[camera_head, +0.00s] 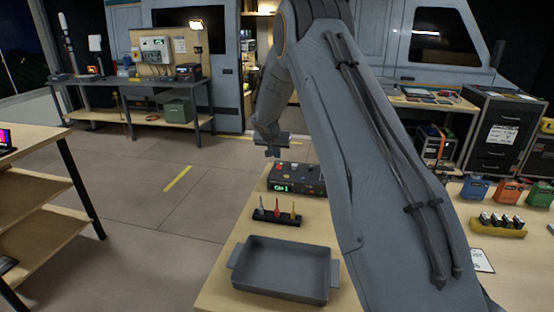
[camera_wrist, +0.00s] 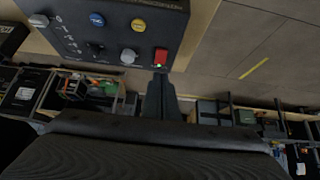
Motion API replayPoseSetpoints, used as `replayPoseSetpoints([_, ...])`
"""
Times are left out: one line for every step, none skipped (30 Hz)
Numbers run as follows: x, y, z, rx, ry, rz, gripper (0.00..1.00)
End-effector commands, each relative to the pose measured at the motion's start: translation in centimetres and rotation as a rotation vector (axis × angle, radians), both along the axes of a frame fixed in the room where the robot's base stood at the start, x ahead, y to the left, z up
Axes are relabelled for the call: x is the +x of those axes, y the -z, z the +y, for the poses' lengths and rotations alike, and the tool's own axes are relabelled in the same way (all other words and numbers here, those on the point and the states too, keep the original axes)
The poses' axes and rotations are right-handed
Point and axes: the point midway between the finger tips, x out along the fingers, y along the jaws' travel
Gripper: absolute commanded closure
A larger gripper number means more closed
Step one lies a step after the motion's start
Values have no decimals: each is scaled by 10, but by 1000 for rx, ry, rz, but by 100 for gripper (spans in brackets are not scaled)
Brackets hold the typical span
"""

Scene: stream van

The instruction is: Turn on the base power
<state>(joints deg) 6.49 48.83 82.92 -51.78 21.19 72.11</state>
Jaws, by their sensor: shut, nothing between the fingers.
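A dark control box (camera_head: 296,180) with a green lit display and several small controls stands at the far end of the wooden table. In the wrist view its panel (camera_wrist: 110,30) shows a blue button (camera_wrist: 97,19), a yellow button (camera_wrist: 138,25), a grey knob (camera_wrist: 128,56) and a red switch (camera_wrist: 161,56) with a small green light by it. My gripper (camera_head: 272,153) is shut and empty above the box's far left end. In the wrist view its fingertips (camera_wrist: 160,76) lie close to the red switch. I cannot tell whether they touch it.
A rack of small tools (camera_head: 276,216) and a grey tray (camera_head: 283,270) stand nearer on the table. Colored boxes (camera_head: 508,192) and a yellow holder (camera_head: 497,228) are at the right. A workbench (camera_head: 140,120) stands at the back left. Floor is clear left of the table.

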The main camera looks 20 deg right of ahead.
Motion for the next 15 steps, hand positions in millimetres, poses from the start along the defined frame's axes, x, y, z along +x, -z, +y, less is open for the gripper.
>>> replayPoseSetpoints([-2,-11,2,0,-1,-2,100])
replayPoseSetpoints([-6,-11,5,0,-1,-1,100])
replayPoseSetpoints([-10,-14,8,0,-1,-1,100])
replayPoseSetpoints([-13,-16,10,0,-1,-1,100])
replayPoseSetpoints([-16,-19,12,0,-1,-1,100])
replayPoseSetpoints([-20,-23,15,0,-1,-1,100])
replayPoseSetpoints([-23,-26,17,0,-1,-1,100])
replayPoseSetpoints([-27,-29,20,0,-1,-1,100])
replayPoseSetpoints([-31,-33,23,0,-3,-1,100])
replayPoseSetpoints([-34,-35,25,0,-3,-1,100])
replayPoseSetpoints([-37,-38,27,0,-3,-1,100])
replayPoseSetpoints([-41,-42,30,0,-3,-1,100])
replayPoseSetpoints([-44,-45,32,0,-3,-1,100])
replayPoseSetpoints([-46,-48,34,0,-3,-3,100])
replayPoseSetpoints([-50,-50,36,0,-3,0,100])
